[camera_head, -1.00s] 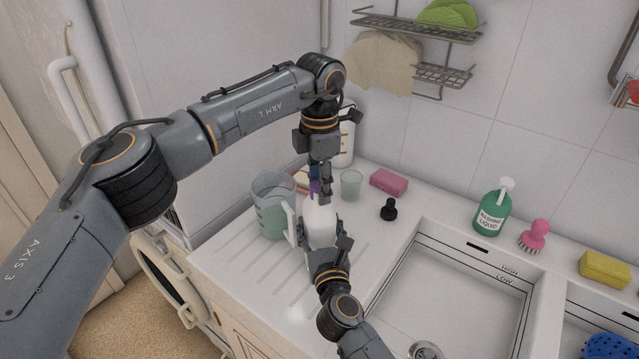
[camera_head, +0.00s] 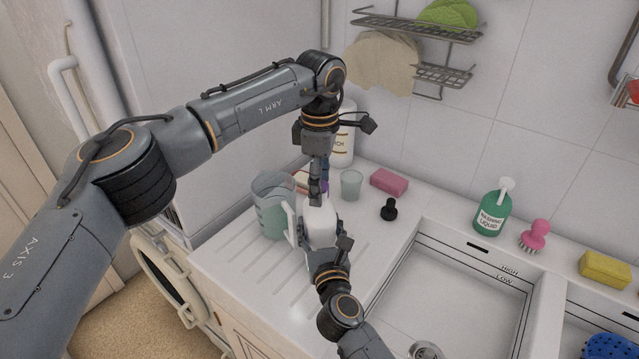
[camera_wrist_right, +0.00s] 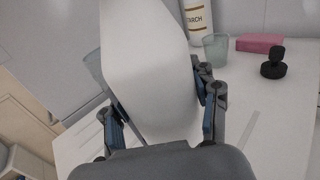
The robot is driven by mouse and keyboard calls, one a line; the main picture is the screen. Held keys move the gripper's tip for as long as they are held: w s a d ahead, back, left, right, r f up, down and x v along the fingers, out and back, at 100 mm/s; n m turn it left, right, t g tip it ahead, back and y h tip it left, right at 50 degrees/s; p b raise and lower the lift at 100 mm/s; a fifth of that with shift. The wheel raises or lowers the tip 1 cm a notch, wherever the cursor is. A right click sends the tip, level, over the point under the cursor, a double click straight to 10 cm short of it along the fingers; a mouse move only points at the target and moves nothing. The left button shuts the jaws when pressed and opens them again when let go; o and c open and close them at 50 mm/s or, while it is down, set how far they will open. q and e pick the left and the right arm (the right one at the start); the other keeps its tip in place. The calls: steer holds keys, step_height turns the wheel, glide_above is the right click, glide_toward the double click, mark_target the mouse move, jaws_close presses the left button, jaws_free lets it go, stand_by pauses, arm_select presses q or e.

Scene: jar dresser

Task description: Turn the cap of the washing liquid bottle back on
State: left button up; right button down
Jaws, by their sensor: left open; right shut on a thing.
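A white handled bottle (camera_head: 320,222) stands upright on the ribbed drainer; it fills the middle of the right wrist view (camera_wrist_right: 150,85). My right gripper (camera_head: 326,254) is shut on its body, a finger on each side. A purple cap (camera_head: 325,187) shows at the bottle's top, mostly hidden by my left gripper (camera_head: 319,190). That gripper points down over the cap, open, with its fingers around it. I cannot tell whether the fingers touch the cap or how it sits on the neck.
A clear jug (camera_head: 272,215) stands close left of the bottle. Behind are a starch bottle (camera_head: 343,150), a small glass (camera_head: 351,185) and a pink sponge (camera_head: 389,182). A black stopper (camera_head: 389,209) and a green labelled pump bottle (camera_head: 493,210) stand right. The sink (camera_head: 450,290) is empty.

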arm_select(q)
step_height(320, 180, up, 12)
steer(key=shift+f, duration=0.25)
arm_select(e)
steer(key=shift+c, duration=1.5)
jaws_free()
steer(key=shift+s, duration=0.1)
steer(key=s+d, duration=0.2)
steer(key=s, duration=0.9)
steer(key=shift+s, duration=0.35)
